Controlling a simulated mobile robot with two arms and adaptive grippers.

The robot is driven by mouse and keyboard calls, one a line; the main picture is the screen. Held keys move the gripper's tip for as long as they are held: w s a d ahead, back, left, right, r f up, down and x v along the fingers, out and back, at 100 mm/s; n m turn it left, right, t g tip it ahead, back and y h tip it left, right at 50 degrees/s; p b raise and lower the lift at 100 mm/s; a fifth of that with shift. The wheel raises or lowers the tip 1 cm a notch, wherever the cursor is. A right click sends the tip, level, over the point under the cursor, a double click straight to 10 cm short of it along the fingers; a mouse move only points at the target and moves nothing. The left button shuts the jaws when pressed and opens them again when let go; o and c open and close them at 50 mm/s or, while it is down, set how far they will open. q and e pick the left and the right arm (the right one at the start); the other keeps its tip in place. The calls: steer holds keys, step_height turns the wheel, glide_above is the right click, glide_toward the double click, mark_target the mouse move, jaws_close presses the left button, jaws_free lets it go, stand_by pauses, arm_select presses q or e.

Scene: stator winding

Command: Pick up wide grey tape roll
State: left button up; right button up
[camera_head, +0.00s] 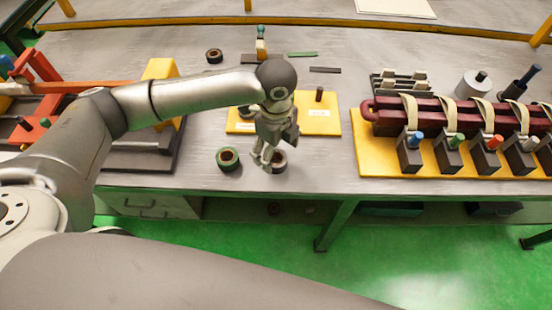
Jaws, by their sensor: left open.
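A dark grey roll with a brown core (280,163) lies near the front edge of the table, partly hidden by my left gripper. It looks like the grey tape roll, but its width is hard to judge. My left gripper (266,162) points down over its left side, open. I cannot tell whether the fingers touch the roll. A green roll with a tan core (228,159) lies just to the left. My right gripper is not in view.
A yellow board (325,124) with a dark peg lies behind the gripper, with another roll on its left part, partly hidden. A dark roll (214,56) lies farther back. A red coil bar (455,118) on a yellow base stands right. Bare table lies between the boards.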

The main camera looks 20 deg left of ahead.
mark_target(276, 158)
arm_select(q)
steer(key=f, duration=0.3)
steer(key=f+p, duration=0.1)
steer(key=f, duration=0.1)
steer(key=shift+w+a, duration=0.1)
steer(key=shift+w, duration=0.15)
steer(key=shift+c, duration=0.4)
steer(key=c, duration=1.1)
steer(key=shift+o, duration=0.2)
steer(key=shift+r, duration=0.1)
